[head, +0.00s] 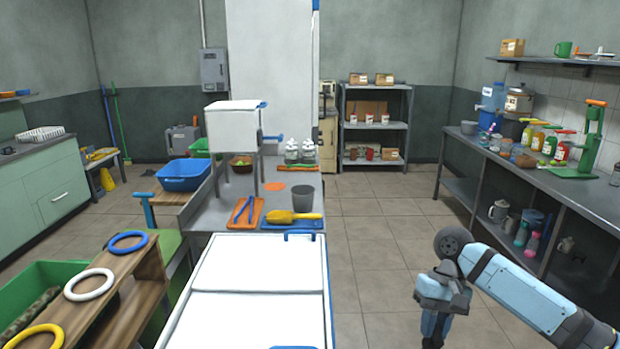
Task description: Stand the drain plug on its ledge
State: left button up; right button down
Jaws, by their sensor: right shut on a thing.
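My right gripper (436,333) hangs down at the bottom right, over the tiled floor and right of the white-topped unit. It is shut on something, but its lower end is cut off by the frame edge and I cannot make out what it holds. I cannot pick out the drain plug or its ledge for certain. A white box-shaped machine (233,131) with a blue handle stands over the grey counter (222,216) at centre left. My left gripper is not in view.
The white-topped unit (257,262) fills the bottom centre. Orange and blue trays, a yellow scoop (294,217) and a grey cup (304,198) sit behind it. A wooden rack (120,285) with rings stands left. A long bench (560,182) runs along the right. Floor between is clear.

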jog(key=s+r+p, duration=0.4)
jog(key=r+p, duration=0.3)
jog(key=p, duration=0.1)
jog(key=s+r+p, duration=0.5)
jog(key=r+p, duration=0.3)
jog(key=p, duration=0.1)
jog(key=shift+s+r+p, duration=0.25)
jog(key=shift+p, duration=0.05)
jog(key=shift+f, duration=0.1)
